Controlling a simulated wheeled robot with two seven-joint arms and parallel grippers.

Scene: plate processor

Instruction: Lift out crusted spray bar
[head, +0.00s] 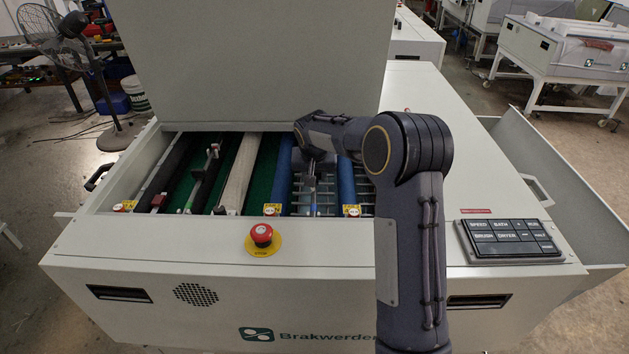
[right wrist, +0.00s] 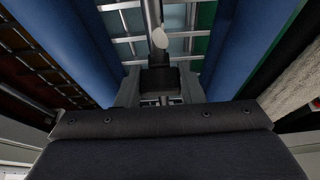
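A thin metal spray bar (right wrist: 151,12) runs lengthwise between two blue rollers (head: 282,185) in the open processor bath. In the right wrist view a pale, whitish lump (right wrist: 160,37) sits on or at the bar, perhaps crust. In the head view part of the bar (head: 311,183) shows below my right gripper (head: 312,168), which reaches down between the blue rollers. In the right wrist view a dark block (right wrist: 158,78) lies over the bar in front of the wrist. The fingertips are not clear, so I cannot tell whether they grip the bar. My left gripper is not in view.
The raised lid (head: 280,60) stands behind the bath. A red stop button (head: 262,234) and a black keypad (head: 508,239) are on the front deck. A dark bar (head: 206,175) and a pale roller (head: 239,172) lie left of the blue rollers. The right deck is clear.

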